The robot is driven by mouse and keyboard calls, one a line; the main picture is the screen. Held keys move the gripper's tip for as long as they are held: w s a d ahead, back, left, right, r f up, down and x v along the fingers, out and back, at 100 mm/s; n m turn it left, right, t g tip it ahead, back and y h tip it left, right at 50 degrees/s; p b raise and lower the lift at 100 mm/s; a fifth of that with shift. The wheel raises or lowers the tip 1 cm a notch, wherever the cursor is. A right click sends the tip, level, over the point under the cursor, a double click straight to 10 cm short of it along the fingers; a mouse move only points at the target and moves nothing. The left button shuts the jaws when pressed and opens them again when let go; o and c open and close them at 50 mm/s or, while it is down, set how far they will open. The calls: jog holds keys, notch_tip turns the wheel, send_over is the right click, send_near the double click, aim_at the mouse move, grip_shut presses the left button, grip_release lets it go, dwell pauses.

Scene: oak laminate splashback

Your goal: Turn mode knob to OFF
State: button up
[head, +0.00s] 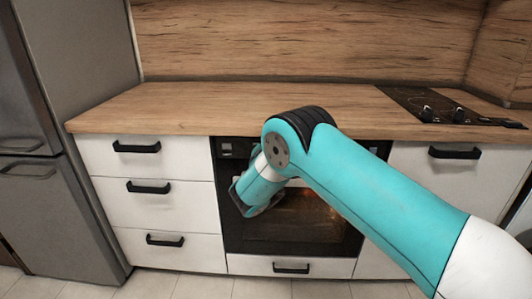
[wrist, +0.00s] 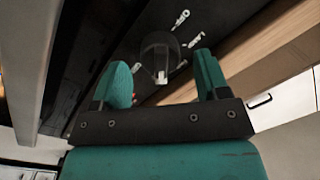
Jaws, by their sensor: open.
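The oven (head: 300,225) is black and built in under the worktop, with a lit window. In the wrist view a round dark knob (wrist: 157,44) with a pale grip bar sits on the black control panel, with white marks beside it. I cannot read its setting. My gripper (wrist: 161,62) is open, with one teal finger on each side of the knob. I cannot tell whether either finger touches it. In the head view my arm covers much of the oven front, and the fingers are hidden.
White drawers (head: 152,190) with black handles stand left of the oven, beside a grey fridge (head: 80,100). The wooden worktop (head: 200,105) above is clear on the left. A black hob (head: 440,105) lies at the right. A white drawer (head: 255,265) is below the oven.

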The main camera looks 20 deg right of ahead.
jog(key=shift+w+d, duration=0.2)
jog(key=shift+w, duration=0.45)
jog(key=c, duration=0.9)
